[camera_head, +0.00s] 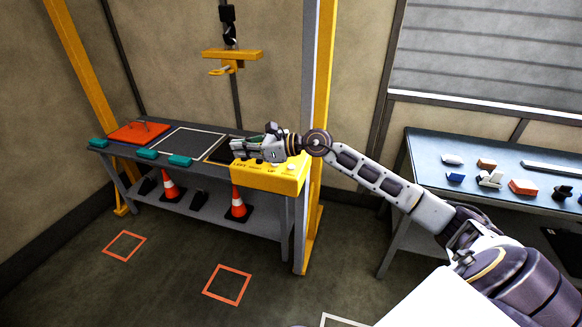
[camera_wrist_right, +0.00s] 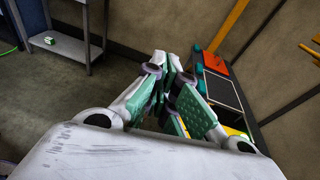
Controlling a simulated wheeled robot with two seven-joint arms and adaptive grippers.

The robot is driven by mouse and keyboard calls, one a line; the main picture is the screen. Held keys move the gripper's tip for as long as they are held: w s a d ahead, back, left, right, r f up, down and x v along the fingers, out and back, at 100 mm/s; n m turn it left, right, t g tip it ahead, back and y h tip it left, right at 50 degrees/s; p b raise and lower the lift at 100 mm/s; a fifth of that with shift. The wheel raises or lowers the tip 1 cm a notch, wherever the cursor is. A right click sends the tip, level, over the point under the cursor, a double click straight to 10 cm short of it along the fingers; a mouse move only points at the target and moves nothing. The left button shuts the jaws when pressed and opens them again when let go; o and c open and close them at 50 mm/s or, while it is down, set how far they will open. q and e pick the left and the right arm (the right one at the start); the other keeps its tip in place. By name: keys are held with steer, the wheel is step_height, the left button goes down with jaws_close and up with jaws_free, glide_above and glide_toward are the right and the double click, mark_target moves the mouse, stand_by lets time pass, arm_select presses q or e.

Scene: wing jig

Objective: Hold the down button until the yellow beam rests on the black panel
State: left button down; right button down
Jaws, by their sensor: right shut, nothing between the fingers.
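The yellow beam (camera_head: 245,54) hangs level from a black hoist hook (camera_head: 228,20), high above the back workbench and well clear of it. A black panel (camera_head: 218,152) lies on the bench top, partly hidden by my right gripper. The yellow control box (camera_head: 272,178) is at the bench's right end, with small buttons on top; which one is the down button cannot be told. My right gripper (camera_head: 240,149) is shut and empty, low over the box's left part. Its fingers (camera_wrist_right: 168,62) hide the spot below them, so contact with a button cannot be told. My left gripper is out of view.
An orange panel (camera_head: 138,132) and a white-outlined dark panel (camera_head: 182,141) lie left on the bench, with teal blocks (camera_head: 146,154) along its front edge. A yellow post (camera_head: 318,130) stands beside the box. A side table (camera_head: 430,150) holds several small parts.

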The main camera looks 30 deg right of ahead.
steer(key=w+d+f+n+g+h, duration=0.1)
steer(key=d+h, duration=0.7)
steer(key=d, duration=0.9)
steer(key=shift+w+n+g, duration=0.2)
steer(key=shift+n+g, duration=0.4)
steer(key=shift+n, duration=0.6)
steer(key=shift+f, duration=0.15)
